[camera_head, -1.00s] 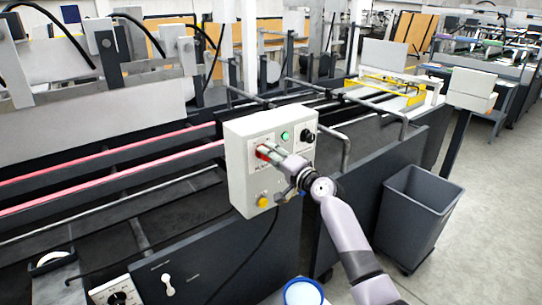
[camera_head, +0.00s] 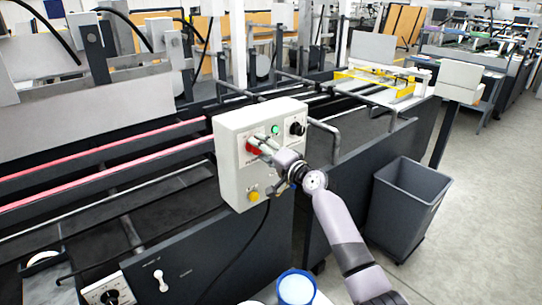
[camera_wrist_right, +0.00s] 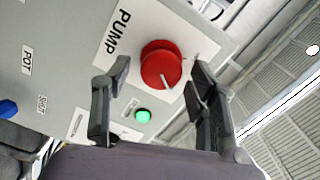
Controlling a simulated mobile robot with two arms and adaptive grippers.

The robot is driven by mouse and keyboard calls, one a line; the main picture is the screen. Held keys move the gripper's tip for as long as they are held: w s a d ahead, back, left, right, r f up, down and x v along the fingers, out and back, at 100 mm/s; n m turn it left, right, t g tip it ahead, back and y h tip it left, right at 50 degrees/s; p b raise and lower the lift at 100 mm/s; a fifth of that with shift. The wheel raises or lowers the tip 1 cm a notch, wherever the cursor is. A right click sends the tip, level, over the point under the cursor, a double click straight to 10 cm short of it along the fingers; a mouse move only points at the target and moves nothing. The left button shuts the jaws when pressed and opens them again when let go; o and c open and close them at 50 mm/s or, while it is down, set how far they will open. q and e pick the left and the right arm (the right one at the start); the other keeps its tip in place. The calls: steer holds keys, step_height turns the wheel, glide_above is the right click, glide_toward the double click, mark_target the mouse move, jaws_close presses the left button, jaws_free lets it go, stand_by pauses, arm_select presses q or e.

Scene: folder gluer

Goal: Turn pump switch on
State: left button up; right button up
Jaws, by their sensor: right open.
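The pump switch (camera_wrist_right: 161,65) is a round red knob with a pale line on it, on a white plate lettered PUMP in the right wrist view. In the head view the red switch (camera_head: 252,146) sits on the front of a white control box (camera_head: 233,180), partly covered by my gripper. My right gripper (camera_wrist_right: 155,85) is open, with a finger on either side of the knob in the picture. In the head view the right gripper (camera_head: 262,147) is at the box face. Contact with the knob cannot be told. My left gripper is not in view.
A lit green button (camera_head: 275,129), a black knob (camera_head: 297,128) and a yellow button (camera_head: 254,196) are on the same box. A grey bin (camera_head: 408,200) stands on the floor at right. Dark machine rails with red strips (camera_head: 100,168) run to the left.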

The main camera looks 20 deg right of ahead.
steer(key=v, duration=1.1)
steer(key=shift+s+d, duration=0.15)
steer(key=shift+s, duration=0.25)
